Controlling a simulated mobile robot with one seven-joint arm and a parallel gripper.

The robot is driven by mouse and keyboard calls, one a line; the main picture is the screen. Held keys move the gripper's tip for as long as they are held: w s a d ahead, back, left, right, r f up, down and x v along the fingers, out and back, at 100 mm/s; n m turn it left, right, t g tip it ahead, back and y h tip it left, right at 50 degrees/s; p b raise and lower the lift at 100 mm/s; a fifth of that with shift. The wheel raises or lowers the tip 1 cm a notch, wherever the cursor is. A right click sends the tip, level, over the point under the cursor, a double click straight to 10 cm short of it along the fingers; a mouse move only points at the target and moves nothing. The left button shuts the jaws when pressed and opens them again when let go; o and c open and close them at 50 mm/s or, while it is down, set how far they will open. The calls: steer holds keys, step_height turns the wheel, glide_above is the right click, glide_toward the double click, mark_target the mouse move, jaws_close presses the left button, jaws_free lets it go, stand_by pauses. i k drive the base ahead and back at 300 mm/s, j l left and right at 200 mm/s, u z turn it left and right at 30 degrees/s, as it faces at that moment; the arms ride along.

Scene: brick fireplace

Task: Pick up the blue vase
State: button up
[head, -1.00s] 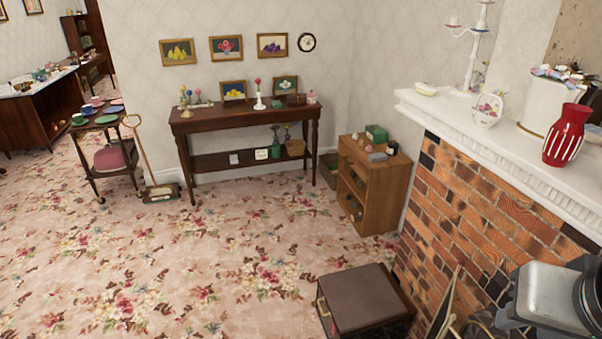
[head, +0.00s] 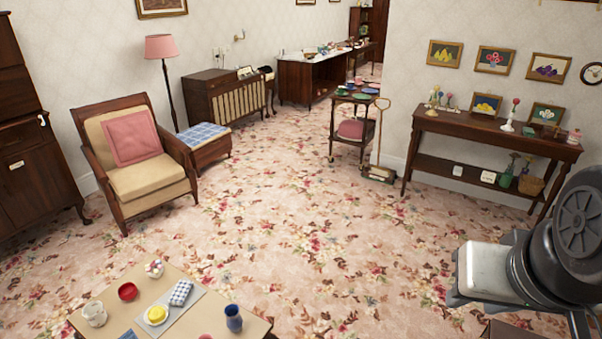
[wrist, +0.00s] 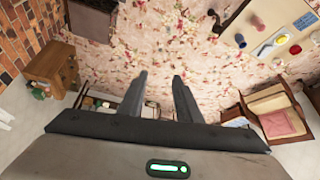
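The blue vase (head: 233,320) stands upright near the right edge of a low light-wood table (head: 255,327) at the bottom of the head view. A small dark bluish item in the wrist view (wrist: 240,41), on the same table at upper right, looks like this vase. My gripper (wrist: 160,76) is open, its two fingers apart with only carpet and distant furniture behind them. It is empty and well away from the vase. In the head view my arm shows at the right, and the fingers cannot be made out there.
The low table also holds a red bowl (head: 128,291), a yellow item on a plate (head: 157,314), a checked cloth (head: 180,293) and a white jug (head: 94,314). An armchair (head: 138,170) stands at left. A console table (head: 480,128) stands at right.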

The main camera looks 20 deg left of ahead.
mark_target(235, 322)
steer(key=j+u, duration=0.1)
steer(key=u, duration=1.35)
steer(key=z, duration=10.8)
steer(key=k+l+z, duration=0.1)
steer(key=l+z, duration=0.55)
steer(key=l, duration=0.15)
steer(key=k, duration=0.05)
